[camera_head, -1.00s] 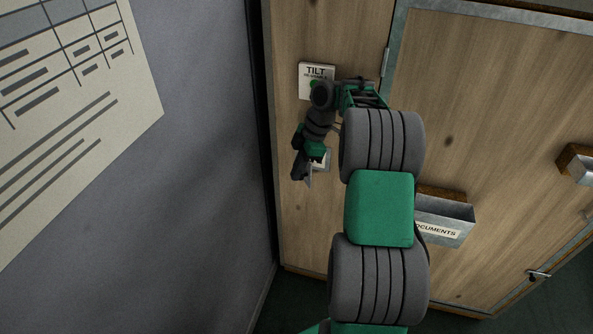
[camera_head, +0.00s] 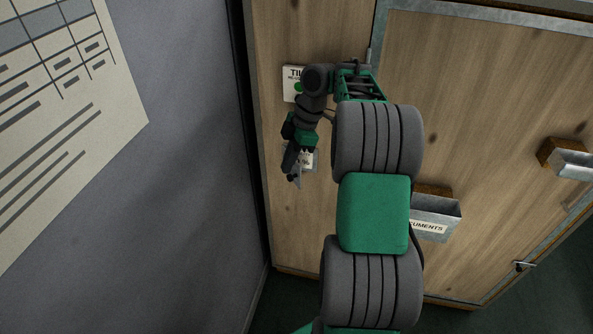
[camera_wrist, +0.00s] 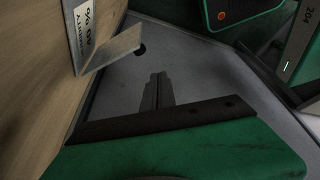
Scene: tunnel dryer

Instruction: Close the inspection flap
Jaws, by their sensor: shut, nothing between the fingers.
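A small metal plate (camera_wrist: 112,48) juts out from the wooden panel beside a white label reading a percentage (camera_wrist: 83,22). It looks like the inspection flap standing open, with a dark round knob (camera_wrist: 140,50) by its outer edge. In the head view the plate (camera_head: 297,182) and label (camera_head: 308,160) are partly hidden by my gripper (camera_head: 290,176). In the wrist view my gripper (camera_wrist: 156,90) is shut and empty, to the right of the plate and apart from it in the picture. I cannot tell whether they touch.
A TILT sign (camera_head: 290,84) is above, partly covered by my arm. To the right are a metal-framed wooden door (camera_head: 450,90), a documents box (camera_head: 437,212) and a handle (camera_head: 565,162). A grey wall (camera_head: 195,150) with a poster (camera_head: 60,120) stands close on the left.

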